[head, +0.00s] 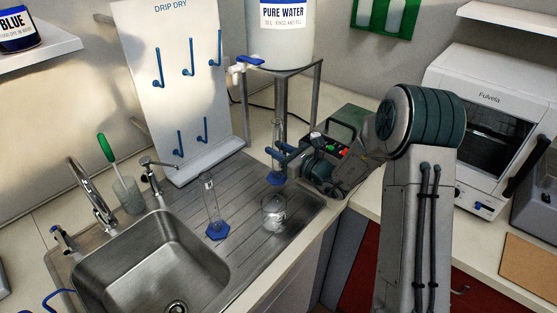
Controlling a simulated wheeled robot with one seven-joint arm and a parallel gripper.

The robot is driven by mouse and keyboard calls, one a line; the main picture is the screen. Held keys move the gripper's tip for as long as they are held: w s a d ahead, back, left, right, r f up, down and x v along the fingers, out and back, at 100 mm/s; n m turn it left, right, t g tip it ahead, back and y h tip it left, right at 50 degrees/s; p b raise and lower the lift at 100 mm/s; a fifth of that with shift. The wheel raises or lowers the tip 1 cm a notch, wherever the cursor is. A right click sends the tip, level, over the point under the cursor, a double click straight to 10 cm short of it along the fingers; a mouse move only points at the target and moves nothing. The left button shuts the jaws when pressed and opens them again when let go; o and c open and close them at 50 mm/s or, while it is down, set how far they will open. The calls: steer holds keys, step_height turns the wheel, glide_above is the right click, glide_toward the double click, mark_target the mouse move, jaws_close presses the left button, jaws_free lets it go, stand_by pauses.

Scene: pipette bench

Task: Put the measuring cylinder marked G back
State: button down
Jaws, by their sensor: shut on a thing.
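My gripper (276,150) is shut around a clear measuring cylinder (278,131) with a blue base, held upright. A second clear measuring cylinder (212,202) with a blue hexagonal base stands upright on the draining board, nearer the sink. It has a small pale label near its top. The letters on both cylinders are too small to read, so I cannot tell which is marked G.
A glass beaker (274,214) stands on the draining board (252,252), right of the standing cylinder. The sink (150,262) is at left. A white DRIP DRY board (176,105) with several bare blue pegs rises behind. The PURE WATER tank (282,45) stands on a metal stand.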

steer(key=shift+f+p, duration=0.4)
steer(key=shift+f, duration=1.6)
steer(key=shift+f, duration=0.2)
steer(key=c, duration=1.1)
jaws_free()
steer(key=shift+r, duration=0.1)
